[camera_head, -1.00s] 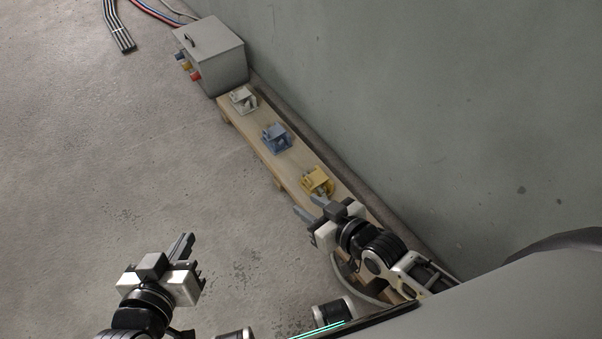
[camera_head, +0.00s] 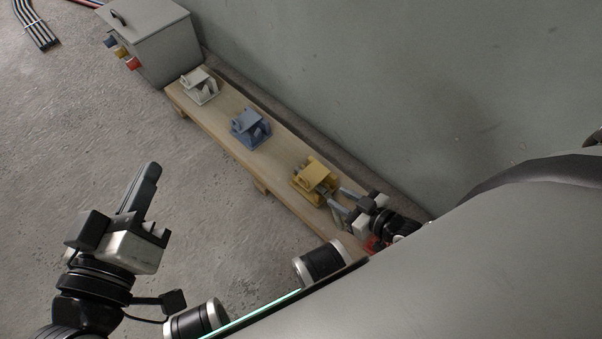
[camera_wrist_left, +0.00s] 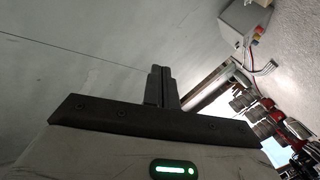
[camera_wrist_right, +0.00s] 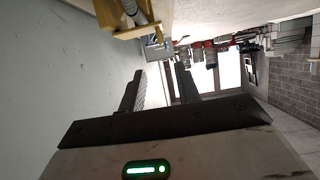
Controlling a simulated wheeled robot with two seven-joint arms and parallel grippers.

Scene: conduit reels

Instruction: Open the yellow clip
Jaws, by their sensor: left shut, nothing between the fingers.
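Whether a finger touches the clip I cannot tell. My left gripper (camera_head: 150,185) is shut and empty over the floor at the left; its fingers meet in the left wrist view (camera_wrist_left: 161,72).
A blue clip (camera_head: 250,128) and a white clip (camera_head: 200,86) stand farther along the wooden board (camera_head: 222,125). A grey box (camera_head: 155,42) with coloured sockets is at its far end. The wall (camera_head: 400,90) runs close along the right.

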